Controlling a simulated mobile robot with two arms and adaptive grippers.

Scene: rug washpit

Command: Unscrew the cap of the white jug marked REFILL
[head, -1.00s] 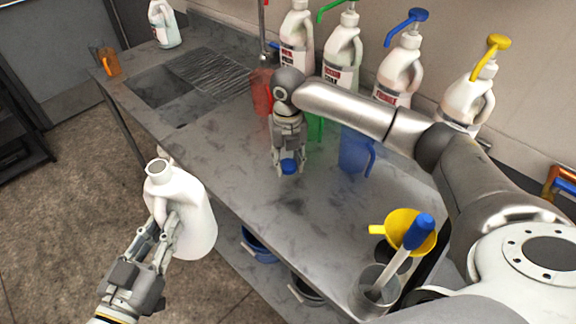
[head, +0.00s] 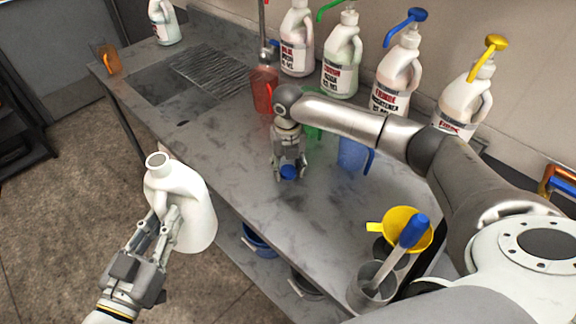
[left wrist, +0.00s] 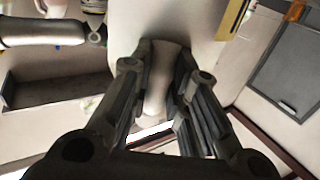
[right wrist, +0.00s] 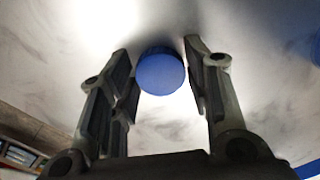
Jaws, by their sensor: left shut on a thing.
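The white jug (head: 190,205) is held in the air in front of the bench's near edge, slightly tilted, with its neck (head: 157,160) open and uncapped. Its REFILL marking is not visible. My left gripper (head: 168,220) is shut on the jug's handle; the handle (left wrist: 158,85) sits between the fingers in the left wrist view. The blue cap (head: 289,172) is on the bench top, apart from the jug. My right gripper (head: 290,177) points down around it with fingers spread. In the right wrist view the cap (right wrist: 160,72) lies between the open fingers.
Several pump bottles (head: 340,62) line the wall side of the grey bench (head: 235,150). Red (head: 263,90), green and blue (head: 352,155) jugs stand near my right arm. A yellow funnel (head: 405,228) and a metal beaker (head: 370,290) stand at the near right. Bench left of the cap is clear.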

